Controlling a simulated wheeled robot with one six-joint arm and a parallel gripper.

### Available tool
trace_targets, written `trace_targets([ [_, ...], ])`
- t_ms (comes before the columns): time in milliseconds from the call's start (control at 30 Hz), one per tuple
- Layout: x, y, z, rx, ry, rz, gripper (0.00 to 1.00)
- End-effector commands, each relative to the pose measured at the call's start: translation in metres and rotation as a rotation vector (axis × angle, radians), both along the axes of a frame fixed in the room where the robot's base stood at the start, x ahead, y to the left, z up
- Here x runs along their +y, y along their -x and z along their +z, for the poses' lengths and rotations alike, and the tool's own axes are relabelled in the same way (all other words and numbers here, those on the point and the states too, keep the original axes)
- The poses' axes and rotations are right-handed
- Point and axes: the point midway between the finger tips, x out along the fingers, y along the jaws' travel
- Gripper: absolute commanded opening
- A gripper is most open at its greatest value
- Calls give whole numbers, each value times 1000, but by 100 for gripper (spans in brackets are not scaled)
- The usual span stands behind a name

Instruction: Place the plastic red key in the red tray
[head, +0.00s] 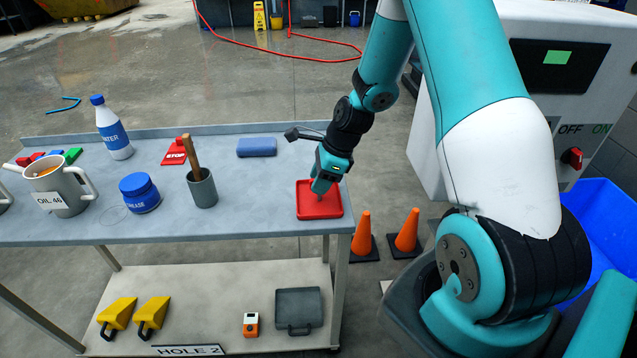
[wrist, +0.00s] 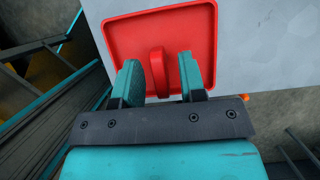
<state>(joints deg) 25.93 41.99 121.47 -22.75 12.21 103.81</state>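The red tray (head: 304,212) is a shallow square tray at the right end of the grey table. It also shows in the wrist view (wrist: 120,35). My gripper (head: 321,188) points down into the tray. In the wrist view its two teal fingers (wrist: 159,62) stand apart on either side of the red key (wrist: 158,75). Narrow gaps show between the key and the fingers, so the gripper looks open. The key appears within the tray's outline, but its exact contact with the tray floor is hard to tell. In the head view the gripper hides the key.
A blue block (head: 257,147), a grey cup with a wooden handle (head: 203,190), a blue grease jar (head: 140,193), a water bottle (head: 113,130), a red stop sign piece (head: 174,155) and an oil mug (head: 60,190) stand leftward. Orange cones (head: 362,236) stand beside the table.

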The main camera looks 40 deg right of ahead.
Motion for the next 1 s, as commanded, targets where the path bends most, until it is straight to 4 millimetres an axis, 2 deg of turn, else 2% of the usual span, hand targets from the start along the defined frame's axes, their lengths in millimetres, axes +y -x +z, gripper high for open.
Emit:
trace_targets([
  [400,-29,18,80,-5,2,-2,38],
  [567,-34,22,97,-3,2,-1,38],
  [633,-28,23,104,-13,9,40,38],
  [733,2,27,121,-64,43,235,38],
  [833,58,41,147,-169,103,619,38],
  [933,121,73,175,-316,170,1111,38],
  [1000,158,103,190,-426,208,1455,38],
])
